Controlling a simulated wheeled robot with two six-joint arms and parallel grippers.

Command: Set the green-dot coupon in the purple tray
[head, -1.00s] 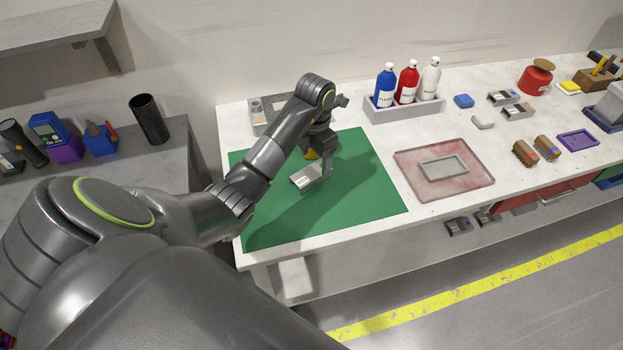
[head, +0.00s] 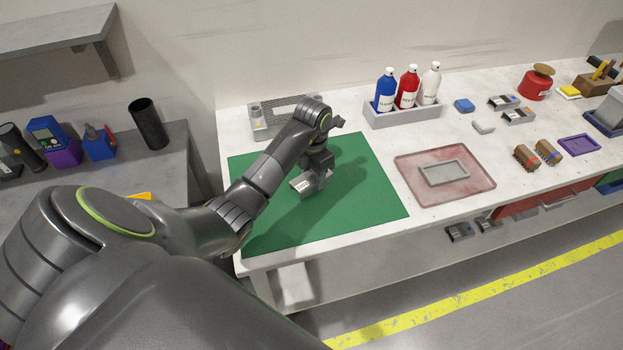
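The purple tray (head: 578,144) lies flat at the right of the white bench and looks empty. I cannot make out a green dot on any piece at this size. A small silver-grey metal piece with a pale label (head: 302,187) is at the green mat, beside my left gripper (head: 318,186). My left gripper points down over the mat; its fingers are mostly hidden by the wrist and the metal piece, so I cannot tell its opening or whether it touches the piece. My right gripper is not in view.
The green mat (head: 370,195) is otherwise largely clear. A reddish mat with a grey tray (head: 444,172) lies to its right. A bottle rack (head: 405,117) and small dark-and-grey blocks (head: 503,102) stand farther back.

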